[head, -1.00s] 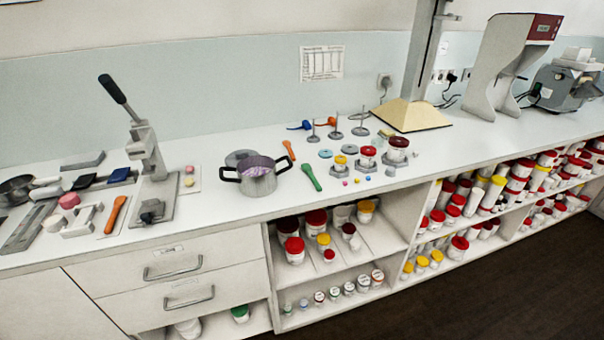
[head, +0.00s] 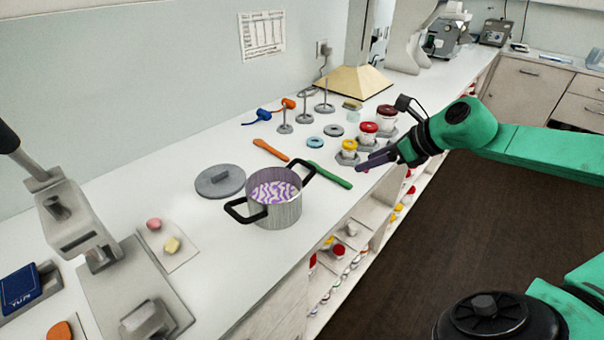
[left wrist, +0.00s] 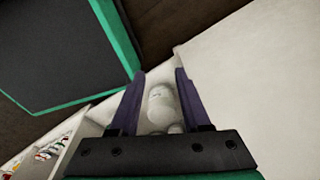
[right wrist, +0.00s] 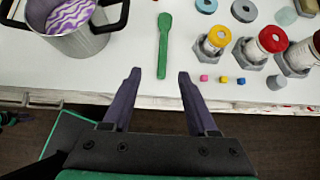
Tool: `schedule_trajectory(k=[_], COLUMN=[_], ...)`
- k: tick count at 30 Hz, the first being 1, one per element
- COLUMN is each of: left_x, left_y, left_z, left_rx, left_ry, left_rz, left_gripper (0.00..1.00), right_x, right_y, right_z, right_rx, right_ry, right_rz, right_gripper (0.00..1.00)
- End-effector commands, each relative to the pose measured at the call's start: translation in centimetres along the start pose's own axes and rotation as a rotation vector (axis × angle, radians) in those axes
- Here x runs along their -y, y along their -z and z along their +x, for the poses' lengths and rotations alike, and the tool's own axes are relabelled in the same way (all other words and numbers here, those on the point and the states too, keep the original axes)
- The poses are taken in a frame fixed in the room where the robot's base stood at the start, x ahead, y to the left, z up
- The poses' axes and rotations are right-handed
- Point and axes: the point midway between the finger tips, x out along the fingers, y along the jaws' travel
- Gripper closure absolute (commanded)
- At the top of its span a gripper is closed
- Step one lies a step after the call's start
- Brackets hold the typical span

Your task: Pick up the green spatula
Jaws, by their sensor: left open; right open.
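The green spatula (head: 330,176) lies on the white counter, just right of the pot in the head view. In the right wrist view the spatula (right wrist: 164,44) lies with one end toward me, ahead of the gap between my fingers. My right gripper (head: 372,162) is open and empty near the counter's front edge; it also shows in the right wrist view (right wrist: 158,74), short of the spatula and not touching it. My left gripper (left wrist: 160,74) is open and empty, facing the lower shelves with a white container (left wrist: 161,105) beyond its fingers. It is not visible in the head view.
A pot (head: 275,200) with purple-and-white contents stands left of the spatula. An orange spatula (head: 270,149) lies behind it. Several jars with red and yellow lids, such as the yellow-lidded one (head: 348,149), stand in grey holders to the right. Small coloured cubes (right wrist: 222,79) lie near the front edge.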

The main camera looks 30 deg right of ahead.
Motion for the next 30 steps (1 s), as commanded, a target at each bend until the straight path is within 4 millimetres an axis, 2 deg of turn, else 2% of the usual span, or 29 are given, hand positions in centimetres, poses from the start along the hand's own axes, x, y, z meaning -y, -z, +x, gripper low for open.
schedule_trajectory(k=[6,9,13,16,22,30], left_x=[-2.6,-2.7,-1.9,-1.3,-1.1,-1.1], left_y=[-1.0,-1.0,-0.5,0.2,0.3,0.3], left_z=[-2.5,-3.1,-3.6,-4.8,-6.1,-6.1], left_rx=[0.021,0.022,0.015,0.006,0.005,0.005], left_ry=[-0.037,-0.038,-0.028,-0.02,-0.018,-0.019], left_rz=[-0.002,-0.001,0.0,-0.001,-0.004,-0.004], left_gripper=[0.53,0.53,0.53,0.53,0.53,0.53], right_x=[-0.2,-0.1,-0.1,-0.2,-0.2,-0.2], right_y=[-0.4,-0.4,-0.4,-0.6,-0.7,-0.3], right_z=[5.4,7.3,8.6,9.8,12.7,13.5], right_rx=[-0.003,0.0,0.001,0.002,0.008,0.004], right_ry=[-0.009,-0.005,-0.004,-0.005,-0.004,0.0], right_rz=[0.006,0.005,0.005,0.009,0.009,0.007], right_gripper=[0.41,0.41,0.41,0.41,0.41,0.41])
